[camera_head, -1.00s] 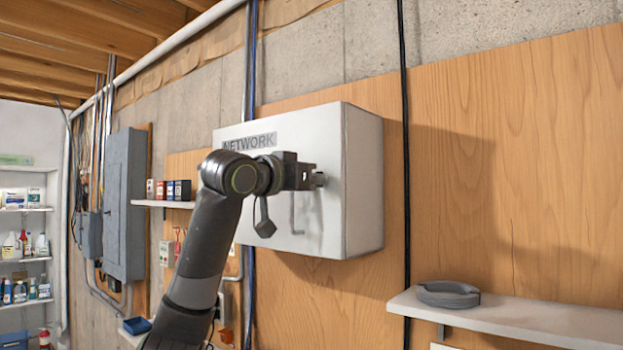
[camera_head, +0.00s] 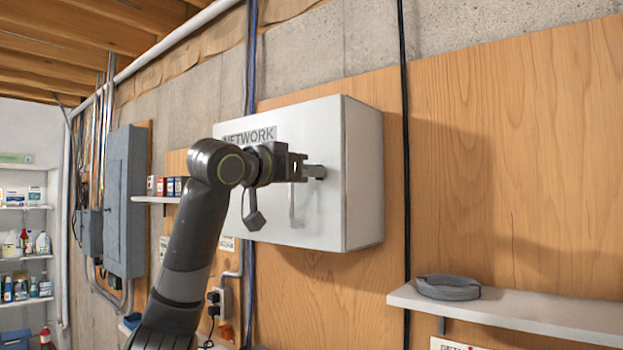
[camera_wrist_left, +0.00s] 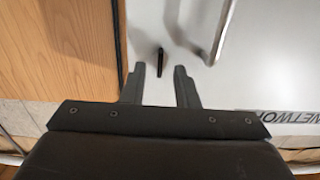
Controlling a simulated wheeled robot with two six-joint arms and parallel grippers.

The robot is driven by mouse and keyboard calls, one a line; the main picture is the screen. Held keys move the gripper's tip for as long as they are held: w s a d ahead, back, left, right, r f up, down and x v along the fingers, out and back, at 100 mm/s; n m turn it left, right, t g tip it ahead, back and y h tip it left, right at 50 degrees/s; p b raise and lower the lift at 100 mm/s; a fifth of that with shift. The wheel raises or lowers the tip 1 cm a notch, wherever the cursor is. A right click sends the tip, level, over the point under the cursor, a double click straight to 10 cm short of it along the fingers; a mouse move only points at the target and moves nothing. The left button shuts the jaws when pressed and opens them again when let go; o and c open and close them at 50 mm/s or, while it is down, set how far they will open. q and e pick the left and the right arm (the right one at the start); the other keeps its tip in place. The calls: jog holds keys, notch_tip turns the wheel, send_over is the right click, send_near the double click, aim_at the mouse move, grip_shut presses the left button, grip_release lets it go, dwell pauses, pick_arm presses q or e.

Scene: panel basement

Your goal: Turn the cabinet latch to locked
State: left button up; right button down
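The white cabinet (camera_head: 355,170) marked NETWORK hangs on the wall, its door shut. Its small latch (camera_head: 316,172) shows just beyond my left gripper's tips. In the left wrist view the latch (camera_wrist_left: 160,62) is a thin dark bar on the white door, running nearly up and down. My left gripper (camera_head: 303,168) is in front of the door. In the wrist view its two fingers (camera_wrist_left: 160,88) are apart, with the latch between and ahead of them; I see no contact. The door's bar handle (camera_wrist_left: 222,32) is beside the latch. My right gripper is out of view.
A white shelf (camera_head: 520,313) with a dark grey ring-shaped object (camera_head: 447,287) juts out at lower right. A black cable (camera_head: 406,150) runs down the wall right of the cabinet. A grey electrical panel (camera_head: 124,200) is at left. The wooden wall board at right is clear.

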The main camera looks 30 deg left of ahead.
pick_arm(q)
jog(key=s+a+b, duration=0.1)
jog(key=s+b, duration=0.4)
jog(key=s, duration=1)
jog(key=shift+a+f, duration=0.1)
